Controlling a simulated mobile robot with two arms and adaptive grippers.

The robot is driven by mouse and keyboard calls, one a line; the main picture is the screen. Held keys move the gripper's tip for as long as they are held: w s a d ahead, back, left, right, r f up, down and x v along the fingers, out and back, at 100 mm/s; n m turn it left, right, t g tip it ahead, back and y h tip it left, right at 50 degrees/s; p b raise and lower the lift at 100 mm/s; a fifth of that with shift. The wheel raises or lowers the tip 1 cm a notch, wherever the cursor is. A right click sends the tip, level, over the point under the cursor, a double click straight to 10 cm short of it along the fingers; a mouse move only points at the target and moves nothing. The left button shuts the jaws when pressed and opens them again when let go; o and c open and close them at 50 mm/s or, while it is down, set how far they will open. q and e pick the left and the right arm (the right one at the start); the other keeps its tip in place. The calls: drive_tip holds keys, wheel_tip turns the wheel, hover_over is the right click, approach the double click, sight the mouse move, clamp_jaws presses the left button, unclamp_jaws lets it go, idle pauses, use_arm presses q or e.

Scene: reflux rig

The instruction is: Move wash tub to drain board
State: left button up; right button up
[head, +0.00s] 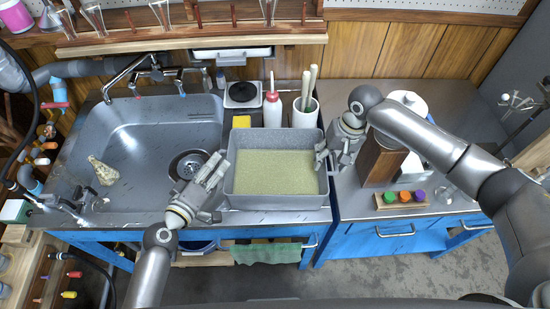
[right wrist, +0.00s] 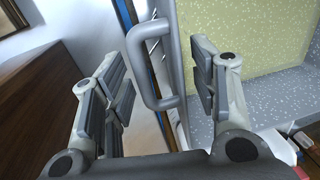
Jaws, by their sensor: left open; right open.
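The wash tub (head: 232,186) is a grey rectangular tub with a flat, speckled yellow-green surface inside. It stands level on the steel surface (head: 262,217) to the right of the sink basin. My left gripper (head: 219,172) is open at the tub's left wall; whether it touches is unclear. My right gripper (head: 322,155) is open at the tub's right wall. In the right wrist view, the tub's grey bar handle (right wrist: 142,72) lies between the open fingers of my right gripper (right wrist: 158,70), with a gap visible on the left. The left handle is hidden.
The sink basin (head: 140,130) holds a pale flask-like object (head: 103,171). Behind the tub stand a red-and-white bottle (head: 272,108), a container with pestle-like sticks (head: 305,117) and a scale (head: 242,94). A brown block (head: 380,162) and coloured caps (head: 404,197) are to the right.

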use_arm(q)
drive_tip(key=v, duration=0.9)
use_arm(e)
wheel_tip(320, 180, up, 12)
drive_tip(key=d, duration=0.2)
drive_tip(key=shift+f, duration=0.1)
